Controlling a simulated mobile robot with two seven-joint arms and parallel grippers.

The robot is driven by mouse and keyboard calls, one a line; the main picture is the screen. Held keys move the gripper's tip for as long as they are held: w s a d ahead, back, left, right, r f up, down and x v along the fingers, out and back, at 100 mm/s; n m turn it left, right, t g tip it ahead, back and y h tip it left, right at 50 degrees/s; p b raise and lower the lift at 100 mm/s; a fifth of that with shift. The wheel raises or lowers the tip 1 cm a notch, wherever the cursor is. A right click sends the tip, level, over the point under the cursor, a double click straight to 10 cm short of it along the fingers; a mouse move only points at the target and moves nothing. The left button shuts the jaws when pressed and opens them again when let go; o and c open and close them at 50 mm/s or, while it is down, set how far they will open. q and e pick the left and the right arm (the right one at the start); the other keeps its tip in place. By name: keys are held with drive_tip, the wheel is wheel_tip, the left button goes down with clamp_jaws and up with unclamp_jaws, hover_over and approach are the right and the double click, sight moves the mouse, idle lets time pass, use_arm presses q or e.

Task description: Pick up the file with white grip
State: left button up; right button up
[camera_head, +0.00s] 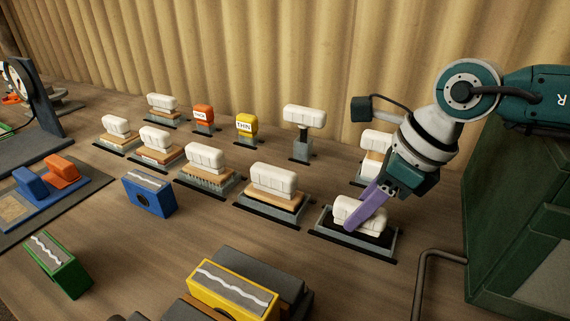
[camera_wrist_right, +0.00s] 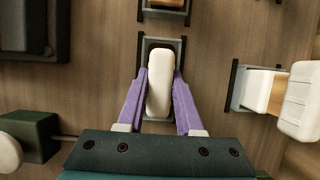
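In the head view, my right gripper (camera_head: 362,212), with purple fingers, points down at a tool with a white grip (camera_head: 345,204) on a grey and black holder (camera_head: 328,238) at the front right of the tool rows. In the right wrist view, the white grip (camera_wrist_right: 160,85) lies lengthwise between the two fingers of the right gripper (camera_wrist_right: 161,75). The fingers are beside the grip, with slim gaps visible, so the gripper looks open around it. The tool sits in its holder; its underside is hidden. My left gripper is not in view.
Several other white-gripped tools stand on holders, including one with a wooden body (camera_head: 273,183) to the left and a tall one (camera_head: 304,118) behind. A yellow block (camera_head: 233,290) is in front. A green cabinet (camera_head: 515,225) and bent grey rod (camera_head: 424,272) stand close on the right.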

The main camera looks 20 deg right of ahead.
clamp_jaws()
idle(0.5)
